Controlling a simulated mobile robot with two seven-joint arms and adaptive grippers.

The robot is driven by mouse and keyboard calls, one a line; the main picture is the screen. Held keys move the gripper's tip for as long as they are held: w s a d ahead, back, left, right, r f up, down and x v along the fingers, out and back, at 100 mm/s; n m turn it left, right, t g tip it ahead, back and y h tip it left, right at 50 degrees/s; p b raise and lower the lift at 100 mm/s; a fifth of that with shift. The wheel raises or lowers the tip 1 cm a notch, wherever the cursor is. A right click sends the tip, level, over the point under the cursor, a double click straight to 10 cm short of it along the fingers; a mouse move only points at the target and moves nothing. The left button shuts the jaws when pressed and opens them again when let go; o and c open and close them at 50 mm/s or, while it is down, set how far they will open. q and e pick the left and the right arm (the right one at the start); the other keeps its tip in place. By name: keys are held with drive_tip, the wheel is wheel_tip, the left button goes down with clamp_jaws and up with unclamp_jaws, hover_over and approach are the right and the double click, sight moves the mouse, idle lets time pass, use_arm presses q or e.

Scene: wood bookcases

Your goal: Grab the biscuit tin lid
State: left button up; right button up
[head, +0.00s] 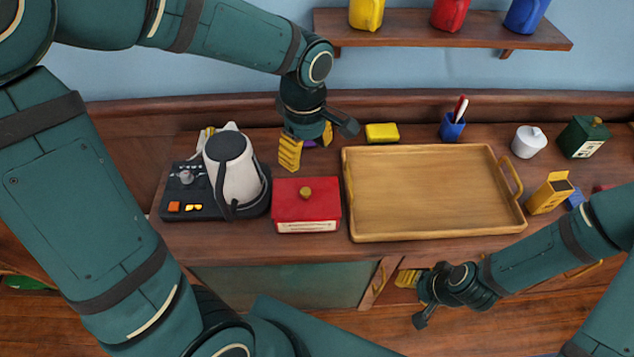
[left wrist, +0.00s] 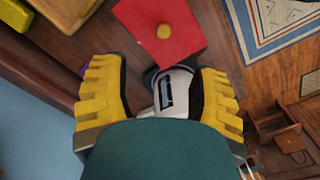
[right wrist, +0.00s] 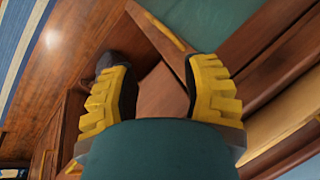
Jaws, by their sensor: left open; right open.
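The red biscuit tin (head: 304,218) stands on the wooden counter between the kettle and the tray. Its red lid (head: 290,200) has a round yellow knob and sits on top; the lid also shows at the top of the left wrist view (left wrist: 178,50). My left gripper (head: 307,153) is open and empty, above the counter behind the tin, apart from the lid. Its yellow fingers show wide apart in the left wrist view. My right gripper (head: 411,296) is open and empty in front of the counter, low by the cabinet doors.
A white kettle (head: 232,170) on a dark base stands left of the tin. A large wooden tray (head: 430,190) lies close on its right. A yellow sponge (head: 382,133), blue pen cup (head: 452,127), white pot (head: 528,142) and green box (head: 583,138) stand farther back. A shelf (head: 440,33) hangs above.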

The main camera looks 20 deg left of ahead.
sight(306, 190)
use_arm(q)
drive_tip(key=f+b, duration=0.1)
drive_tip(key=f, duration=0.3)
drive_tip(key=f+b, duration=0.1)
drive_tip(key=f, duration=0.3)
drive_tip(key=shift+s+a+f, duration=0.1)
drive_tip(key=shift+s+f, duration=0.1)
drive_tip(key=shift+f, duration=0.2)
drive_tip(key=shift+f+b, duration=0.55)
drive_tip(key=shift+f, duration=1.85)
drive_tip(key=shift+a, duration=0.1)
drive_tip(key=shift+c, duration=0.2)
clamp_jaws()
